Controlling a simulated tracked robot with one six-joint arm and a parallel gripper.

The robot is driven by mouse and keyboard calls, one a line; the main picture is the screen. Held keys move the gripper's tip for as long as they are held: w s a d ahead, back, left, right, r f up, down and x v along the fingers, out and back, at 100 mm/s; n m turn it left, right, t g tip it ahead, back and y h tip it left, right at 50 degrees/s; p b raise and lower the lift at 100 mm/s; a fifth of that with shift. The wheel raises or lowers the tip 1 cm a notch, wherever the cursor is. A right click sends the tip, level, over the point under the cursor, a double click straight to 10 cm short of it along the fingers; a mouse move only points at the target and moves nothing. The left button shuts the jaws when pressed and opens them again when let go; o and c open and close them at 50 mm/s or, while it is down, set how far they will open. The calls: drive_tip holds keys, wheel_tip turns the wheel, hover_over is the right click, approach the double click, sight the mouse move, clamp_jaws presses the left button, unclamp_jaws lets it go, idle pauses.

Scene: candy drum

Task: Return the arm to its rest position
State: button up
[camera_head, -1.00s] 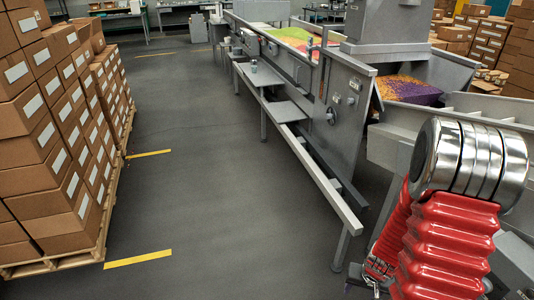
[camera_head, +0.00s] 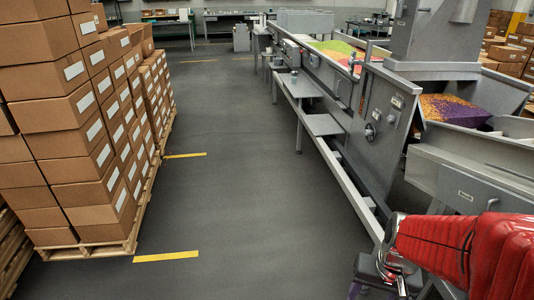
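My arm (camera_head: 462,250) shows at the lower right as a red ribbed sleeve. It lies nearly level and runs in from the right edge. A shiny metal joint (camera_head: 393,246) is at its left end. Below this joint are dark and metal parts, cut off by the bottom edge, which I cannot make out. No gripper fingers can be seen, so I cannot tell what the gripper holds, if anything.
Stacked cartons (camera_head: 75,130) stand on a wooden pallet (camera_head: 135,238) at the left. A grey candy machine (camera_head: 375,125) with a hopper of purple and yellow candy (camera_head: 455,109) fills the right, close to my arm. The dark floor (camera_head: 240,200) between them is clear.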

drive_tip(key=s+a+r+n+t, duration=0.1)
drive_tip(key=a+r, duration=0.3)
drive_tip(key=r, duration=0.4)
drive_tip(key=s+a+r+n+t, duration=0.2)
drive_tip(key=a+r+t, duration=0.1)
drive_tip(key=r, duration=0.5)
drive_tip(key=shift+s+a+r+n+t, duration=0.3)
drive_tip(key=shift+a+r+n+t, duration=0.1)
drive_tip(key=shift+a, duration=0.35)
